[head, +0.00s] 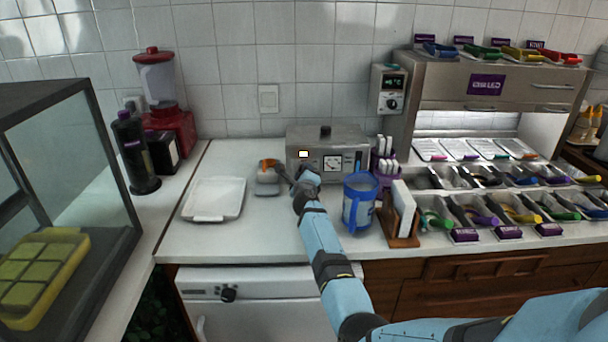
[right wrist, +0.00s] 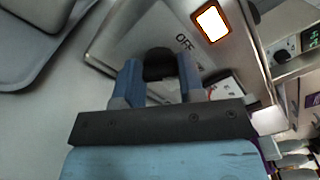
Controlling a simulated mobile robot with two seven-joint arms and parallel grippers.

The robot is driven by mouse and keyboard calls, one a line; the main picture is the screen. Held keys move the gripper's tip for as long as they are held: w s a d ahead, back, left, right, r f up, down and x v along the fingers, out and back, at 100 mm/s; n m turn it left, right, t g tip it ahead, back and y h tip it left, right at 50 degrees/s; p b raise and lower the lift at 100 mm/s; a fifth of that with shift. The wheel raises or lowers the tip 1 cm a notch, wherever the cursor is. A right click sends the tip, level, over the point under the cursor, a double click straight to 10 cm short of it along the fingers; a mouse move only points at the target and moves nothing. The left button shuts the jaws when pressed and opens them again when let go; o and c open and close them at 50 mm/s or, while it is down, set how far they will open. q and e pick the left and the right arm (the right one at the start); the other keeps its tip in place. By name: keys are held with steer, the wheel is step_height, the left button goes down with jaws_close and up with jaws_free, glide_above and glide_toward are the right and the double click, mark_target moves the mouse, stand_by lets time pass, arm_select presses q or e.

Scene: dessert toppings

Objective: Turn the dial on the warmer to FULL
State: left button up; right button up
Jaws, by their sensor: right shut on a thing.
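The warmer (head: 350,142) is a steel box against the tiled wall, with a gauge and a lit indicator (head: 303,154) on its front. My right gripper (head: 290,177) is at the front left of the warmer. In the right wrist view its two blue fingers (right wrist: 158,80) are shut on the black dial (right wrist: 158,60), one on each side. An "OFF" mark is printed on the panel beside the dial. A FULL mark is not visible, and the dial's pointer cannot be made out. The dial is hidden by my gripper in the head view. My left gripper is not in view.
A white tray (head: 214,198) lies further left. A blue jug (head: 360,202) and a wooden holder (head: 402,238) stand right of my forearm. The counter front, left of my arm, is clear.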

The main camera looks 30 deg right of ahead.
steer(key=m, duration=0.5)
steer(key=shift+m+b, duration=0.3)
steer(key=m, duration=0.5)
steer(key=shift+m, duration=0.4)
steer(key=o, duration=0.9)
steer(key=shift+o, duration=0.2)
steer(key=shift+s+a+f+b, duration=0.1)
steer(key=shift+a+b, duration=0.05)
steer(key=shift+b, duration=0.15)
